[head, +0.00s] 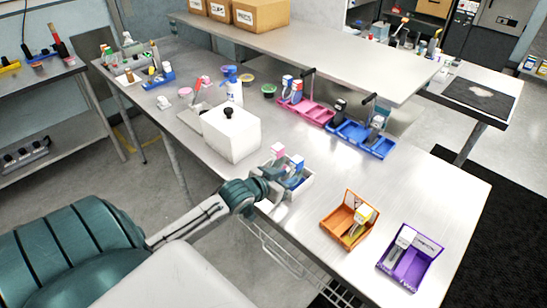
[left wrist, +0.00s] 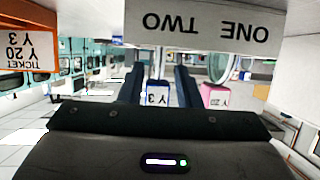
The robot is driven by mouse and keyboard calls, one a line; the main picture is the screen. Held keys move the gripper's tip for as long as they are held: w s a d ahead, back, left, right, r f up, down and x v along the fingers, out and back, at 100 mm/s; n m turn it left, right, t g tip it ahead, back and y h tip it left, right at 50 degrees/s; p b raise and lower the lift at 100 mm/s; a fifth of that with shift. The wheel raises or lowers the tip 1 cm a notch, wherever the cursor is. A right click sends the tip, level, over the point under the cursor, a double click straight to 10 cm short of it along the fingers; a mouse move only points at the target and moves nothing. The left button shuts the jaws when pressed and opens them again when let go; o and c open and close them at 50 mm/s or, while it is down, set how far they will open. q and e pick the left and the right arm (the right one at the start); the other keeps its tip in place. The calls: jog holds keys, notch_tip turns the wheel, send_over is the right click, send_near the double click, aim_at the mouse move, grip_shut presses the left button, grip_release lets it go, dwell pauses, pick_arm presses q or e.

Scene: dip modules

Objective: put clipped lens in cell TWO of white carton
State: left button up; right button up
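The white carton (head: 300,191) stands near the table's front edge. Its front label reads ONE and TWO, upside down in the left wrist view (left wrist: 205,27). A pink-topped module (head: 277,151) stands in it on the left, and a blue module with a white label (head: 296,170) on the right. In the left wrist view the blue module (left wrist: 157,95), tagged Y 3, shows between the fingers of my left gripper (left wrist: 158,85). Narrow gaps show beside it, so the gripper looks open around it. The pink module (left wrist: 215,97) is beside the fingers. My right gripper is not in view.
A large white box (head: 232,138) stands left of the carton. An orange tray (head: 335,226) and a purple tray (head: 400,275) lie to the right. Pink (head: 318,115) and blue (head: 375,145) trays are behind, near a raised shelf (head: 330,50). The table between is clear.

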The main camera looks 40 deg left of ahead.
pick_arm(q)
jog(key=v, duration=0.7)
jog(key=shift+d+f, duration=0.1)
